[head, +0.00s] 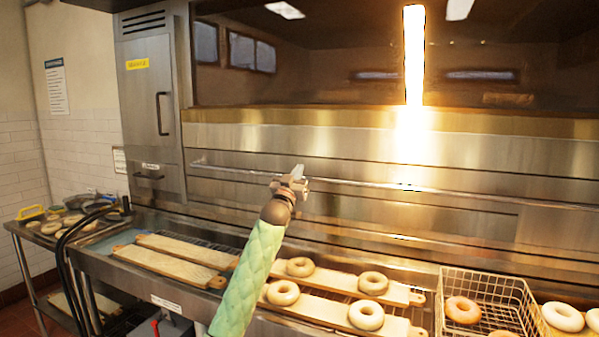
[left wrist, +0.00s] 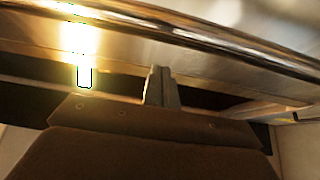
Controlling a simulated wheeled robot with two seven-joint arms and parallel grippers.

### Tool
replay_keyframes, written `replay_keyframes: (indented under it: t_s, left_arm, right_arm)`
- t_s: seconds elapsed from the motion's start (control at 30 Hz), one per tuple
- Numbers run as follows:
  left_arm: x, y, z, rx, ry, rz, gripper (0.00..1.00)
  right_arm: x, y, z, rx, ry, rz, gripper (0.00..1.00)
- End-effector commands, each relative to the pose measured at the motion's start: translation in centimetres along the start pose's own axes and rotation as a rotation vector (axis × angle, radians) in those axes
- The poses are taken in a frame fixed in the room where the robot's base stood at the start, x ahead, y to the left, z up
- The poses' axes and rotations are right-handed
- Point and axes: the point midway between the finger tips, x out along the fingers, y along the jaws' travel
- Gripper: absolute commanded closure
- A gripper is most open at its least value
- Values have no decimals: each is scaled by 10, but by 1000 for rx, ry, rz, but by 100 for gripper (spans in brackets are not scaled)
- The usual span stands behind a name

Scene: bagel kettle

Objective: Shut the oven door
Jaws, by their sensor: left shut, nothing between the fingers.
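The oven door (head: 300,145) is a wide steel front panel with a long horizontal handle bar (head: 450,189). It looks upright and about flush with the oven front; I cannot tell whether a small gap remains. My left gripper (head: 298,172) is in front of the panel at the handle's height, left of the door's middle. Its fingers are shut and empty. In the left wrist view the shut fingers (left wrist: 161,85) point toward the steel, just below the handle bar (left wrist: 190,35). Contact with the door cannot be made out. My right gripper is out of view.
Below the oven is a counter with wooden boards (head: 180,262), several bagels (head: 283,292) and a wire basket (head: 490,285) at the right. A steel cabinet (head: 148,90) adjoins the oven's left side. A side table (head: 40,240) stands at far left.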

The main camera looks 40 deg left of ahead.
Motion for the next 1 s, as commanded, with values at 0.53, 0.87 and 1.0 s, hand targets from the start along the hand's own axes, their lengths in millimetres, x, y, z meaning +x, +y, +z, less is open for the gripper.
replay_keyframes:
  t_s: [0.53,0.87,1.0]
  left_arm:
    - [-73,0,1,0,0,0,100]
    - [-80,0,0,0,0,-1,100]
    - [-80,0,0,0,0,-1,100]
  right_arm:
    - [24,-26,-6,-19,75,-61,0]
    - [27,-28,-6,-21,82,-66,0]
    - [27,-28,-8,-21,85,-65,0]
